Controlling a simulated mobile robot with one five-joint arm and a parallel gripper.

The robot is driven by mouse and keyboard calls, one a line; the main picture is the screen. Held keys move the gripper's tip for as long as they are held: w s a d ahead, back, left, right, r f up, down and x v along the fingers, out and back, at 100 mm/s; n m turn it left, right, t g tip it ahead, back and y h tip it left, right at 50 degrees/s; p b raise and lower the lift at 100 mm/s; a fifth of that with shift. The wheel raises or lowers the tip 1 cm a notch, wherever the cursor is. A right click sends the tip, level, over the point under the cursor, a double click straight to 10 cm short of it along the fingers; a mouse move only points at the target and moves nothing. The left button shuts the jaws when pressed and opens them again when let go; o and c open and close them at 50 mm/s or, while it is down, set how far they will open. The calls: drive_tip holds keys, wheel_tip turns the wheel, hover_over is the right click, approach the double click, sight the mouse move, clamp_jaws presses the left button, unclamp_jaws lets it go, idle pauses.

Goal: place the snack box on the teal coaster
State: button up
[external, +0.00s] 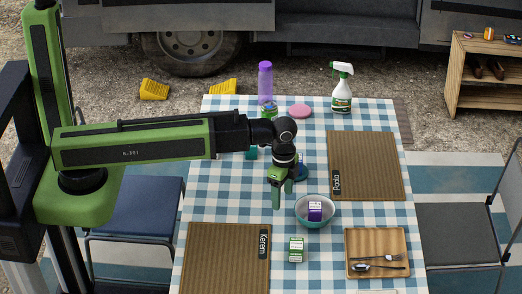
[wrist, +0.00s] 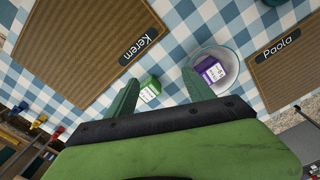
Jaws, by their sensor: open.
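Two small cartons show, and I cannot tell from their labels which is the snack box. A green and white box (external: 296,250) stands on the checked cloth; it also shows between my fingers in the wrist view (wrist: 150,91). A purple and white box (external: 315,211) sits inside a bowl; it also shows in the wrist view (wrist: 211,71). A small teal piece (external: 251,153), possibly the teal coaster, shows below my forearm, mostly hidden. My gripper (external: 282,198) is open and empty, pointing down above the table, left of the bowl and apart from both boxes.
The teal-and-grey bowl (external: 312,222) stands near a tray with cutlery (external: 350,268). Mats marked Kerem (external: 225,260) and Paola (external: 370,160) lie on either side. A blue round item (external: 302,172), pink disc (external: 300,110), purple bottle (external: 265,80) and spray bottle (external: 341,90) stand farther back.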

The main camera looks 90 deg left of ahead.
drive_tip(key=s+d+n, duration=0.5)
drive_tip(key=d, duration=0.5)
drive_tip(key=shift+s, duration=0.4)
